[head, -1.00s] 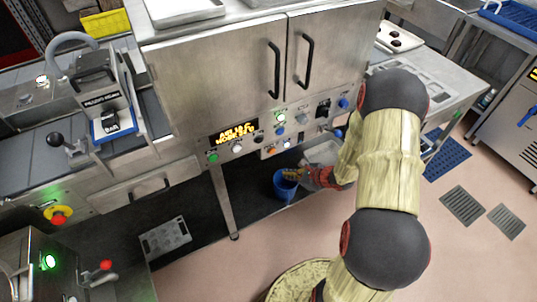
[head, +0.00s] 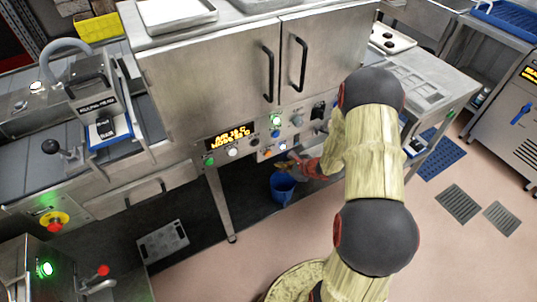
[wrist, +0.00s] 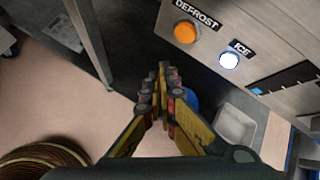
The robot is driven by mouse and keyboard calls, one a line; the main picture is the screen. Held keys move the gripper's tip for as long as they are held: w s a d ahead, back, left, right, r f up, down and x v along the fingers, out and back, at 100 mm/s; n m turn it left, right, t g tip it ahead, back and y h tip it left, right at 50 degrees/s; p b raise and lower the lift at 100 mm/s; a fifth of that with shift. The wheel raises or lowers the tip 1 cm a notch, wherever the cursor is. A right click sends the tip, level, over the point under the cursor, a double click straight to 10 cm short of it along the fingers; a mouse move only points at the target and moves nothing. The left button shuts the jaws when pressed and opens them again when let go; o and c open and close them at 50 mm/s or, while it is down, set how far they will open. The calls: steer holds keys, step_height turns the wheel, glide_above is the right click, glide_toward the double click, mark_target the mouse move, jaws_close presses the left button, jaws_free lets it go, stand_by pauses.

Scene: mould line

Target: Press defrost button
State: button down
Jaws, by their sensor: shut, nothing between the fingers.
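The orange defrost button (wrist: 185,32) is on the steel panel in the wrist view, under a black DEFROST label (wrist: 197,15). It also shows small in the head view (head: 267,153). A white lit button (wrist: 229,60) labelled ICE sits to its right. My gripper (wrist: 163,72) is shut and empty, its fingertips below and a little left of the orange button in the wrist view. In the head view my gripper (head: 284,164) is just below the panel's lower edge, apart from the button. The gap in depth is hard to judge.
A lit yellow display (head: 232,139) and several other buttons and knobs share the panel. A blue bucket (head: 282,189) stands below my gripper, with a grey tray (wrist: 236,126) beside it. A cabinet leg (head: 221,203) stands to the left.

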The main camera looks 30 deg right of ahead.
steer(key=shift+w+a, duration=0.1)
steer(key=shift+w, duration=1.9)
steer(key=shift+b, duration=0.3)
steer(key=shift+w, duration=0.4)
steer(key=shift+w+b, duration=0.3)
steer(key=shift+w, duration=0.15)
stand_by(0.4)
steer(key=shift+s, duration=0.9)
steer(key=shift+b, duration=0.3)
steer(key=shift+s+b, duration=0.45)
steer(key=shift+s, duration=2.05)
